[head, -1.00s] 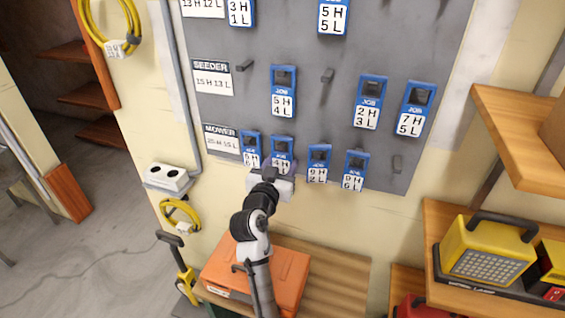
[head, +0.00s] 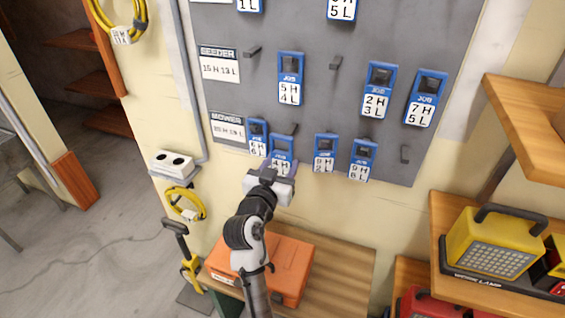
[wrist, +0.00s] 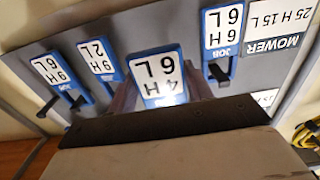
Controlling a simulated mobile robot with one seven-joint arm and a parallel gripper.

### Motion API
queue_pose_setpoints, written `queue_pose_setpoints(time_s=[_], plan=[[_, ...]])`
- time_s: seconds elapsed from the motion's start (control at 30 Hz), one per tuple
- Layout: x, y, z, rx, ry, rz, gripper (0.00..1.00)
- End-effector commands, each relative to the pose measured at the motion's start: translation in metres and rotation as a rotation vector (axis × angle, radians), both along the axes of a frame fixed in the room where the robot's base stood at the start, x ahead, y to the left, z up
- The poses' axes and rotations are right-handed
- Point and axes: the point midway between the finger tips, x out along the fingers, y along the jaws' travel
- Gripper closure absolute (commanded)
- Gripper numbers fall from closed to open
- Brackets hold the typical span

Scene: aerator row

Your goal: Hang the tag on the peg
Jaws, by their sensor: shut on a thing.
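A blue tag reading 4 H 6 L (head: 281,157) is in my gripper (head: 281,168), which is shut on it in front of the grey board's lower edge. In the wrist view the tag (wrist: 158,75) appears upside down between my fingers. A bare peg (head: 294,129) shows just above the tag in the mower row, between the hung tags 6 H 6 L (head: 257,138) and 9 H 2 L (head: 326,152). The tag sits below that peg and appears off it. The gap between tag and board is hard to judge.
The mower label (head: 229,128) is left of the row. Another tag (head: 362,160) hangs right. Other bare pegs (head: 335,62) and (head: 405,153) show on the board (head: 220,20). An orange case (head: 290,268) stands below; a wooden shelf (head: 525,125) juts out at right.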

Motion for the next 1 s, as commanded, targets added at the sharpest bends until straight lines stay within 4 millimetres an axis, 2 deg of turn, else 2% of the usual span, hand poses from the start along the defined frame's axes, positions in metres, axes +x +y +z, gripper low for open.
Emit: queue_pose_setpoints(time_s=[0.37, 1.0], plan=[[-0.016, 0.005, 0.000, 0.000, 0.001, 0.001, 0.68], [-0.017, 0.005, 0.000, 0.000, 0.001, 0.000, 0.68]])
